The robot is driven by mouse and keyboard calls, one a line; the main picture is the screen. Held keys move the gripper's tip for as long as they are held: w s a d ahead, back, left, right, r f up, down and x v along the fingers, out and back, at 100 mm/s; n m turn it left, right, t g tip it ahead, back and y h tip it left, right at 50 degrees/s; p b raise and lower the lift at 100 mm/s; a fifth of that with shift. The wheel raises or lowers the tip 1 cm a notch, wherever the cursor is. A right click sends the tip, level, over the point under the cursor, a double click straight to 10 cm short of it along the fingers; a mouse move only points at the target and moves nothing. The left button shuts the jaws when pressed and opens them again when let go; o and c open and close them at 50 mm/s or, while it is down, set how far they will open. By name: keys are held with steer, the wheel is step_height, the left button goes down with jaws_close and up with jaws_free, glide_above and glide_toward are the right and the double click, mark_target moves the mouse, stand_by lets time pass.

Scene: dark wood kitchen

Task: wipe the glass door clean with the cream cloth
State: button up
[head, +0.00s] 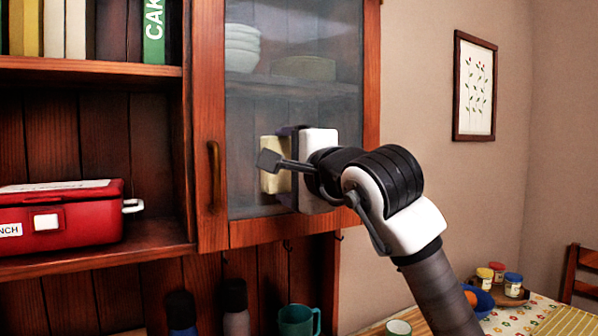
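The glass door (245,105) of the wall cabinet is closed, with a wooden frame and a metal handle (213,176) on its left side. The glass looks hazy; bowls and a dish show dimly behind it. My gripper (283,172) is in front of the lower middle of the glass. The cream cloth (268,180) shows as a pale folded block at the gripper's fingers, close to the glass. The gripper appears shut on it, though the hand hides part of the cloth. I cannot tell whether the cloth touches the glass.
An open shelf on the left holds a red lunch box (62,215) and books (153,32). Below are bottles (236,308) and a green mug (298,320). A table (540,305) with jars and a blue bowl (481,300) stands lower right. A framed picture (475,86) hangs on the wall.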

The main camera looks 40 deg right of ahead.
mark_target(275, 148)
steer(key=shift+w+a+r+p, duration=0.1)
steer(key=shift+a+r+p, duration=0.15)
steer(key=shift+r, duration=0.3)
steer(key=shift+w+a+r+p, duration=0.1)
steer(key=shift+a+r+p, duration=0.05)
steer(key=shift+r+p, duration=0.3)
steer(key=shift+a+r+p, duration=0.2)
steer(key=shift+r+p, duration=0.05)
steer(key=shift+r, duration=0.35)
steer(key=shift+s+d+p, duration=1.25)
steer(key=shift+d+p, duration=0.1)
steer(key=shift+d, duration=3.75)
steer(key=w+a+b, duration=0.1)
steer(key=a+b, duration=0.3)
steer(key=a, duration=0.3)
steer(key=shift+w+f, duration=0.15)
steer(key=shift+w, duration=0.2)
steer(key=shift+a, duration=0.15)
steer(key=shift+w+a+b, duration=0.2)
steer(key=shift+a+b, duration=0.2)
steer(key=shift+a, duration=0.35)
steer(key=shift+w+a+b, duration=0.2)
steer(key=shift+a+b, duration=0.2)
steer(key=shift+a, duration=0.35)
